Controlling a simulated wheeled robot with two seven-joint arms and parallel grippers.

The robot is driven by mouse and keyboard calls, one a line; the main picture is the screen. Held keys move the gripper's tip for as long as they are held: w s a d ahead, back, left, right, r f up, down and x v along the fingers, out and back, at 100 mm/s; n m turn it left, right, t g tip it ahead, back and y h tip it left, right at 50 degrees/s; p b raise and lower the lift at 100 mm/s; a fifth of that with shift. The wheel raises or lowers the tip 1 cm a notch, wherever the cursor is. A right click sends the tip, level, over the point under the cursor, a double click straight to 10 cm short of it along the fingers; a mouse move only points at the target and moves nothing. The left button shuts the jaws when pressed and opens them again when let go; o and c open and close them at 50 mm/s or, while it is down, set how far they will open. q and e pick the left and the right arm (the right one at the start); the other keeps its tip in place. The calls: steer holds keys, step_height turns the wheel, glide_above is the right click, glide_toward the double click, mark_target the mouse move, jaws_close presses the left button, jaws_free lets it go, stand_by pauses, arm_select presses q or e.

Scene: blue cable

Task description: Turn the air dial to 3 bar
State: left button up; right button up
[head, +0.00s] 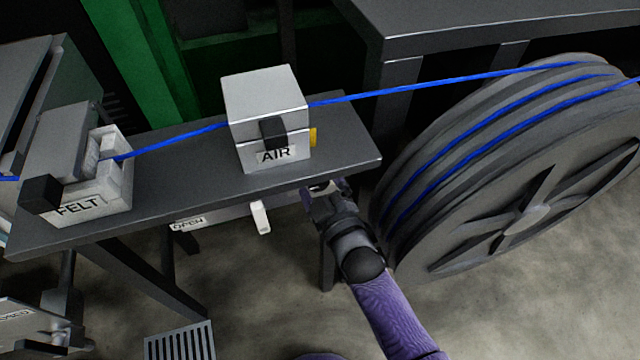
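A light grey box labelled AIR (264,105) stands on the dark bench, with a black block (273,132) on its front and a yellow piece (313,137) at its right side. I cannot make out a dial or a bar scale in this view. The blue cable (400,90) runs through the AIR box. My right gripper (322,187) is at the bench's front edge, below and to the right of the AIR box. Its fingers are small and dark, so whether they are open or shut is unclear. My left gripper is out of view.
A FELT box (85,175) with a black block stands at the bench's left end. A large cable reel (510,215) is close to the right of my arm. A white handle (261,217) and a plate reading OPEN (188,223) are below the bench (180,185). A floor grate (180,342) lies in front.

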steer(key=c, duration=0.4)
jaws_close()
steer(key=shift+m, duration=0.4)
steer(key=m, duration=0.6)
steer(key=shift+f+t, duration=0.15)
steer(key=shift+t, duration=0.15)
steer(key=shift+m, duration=1)
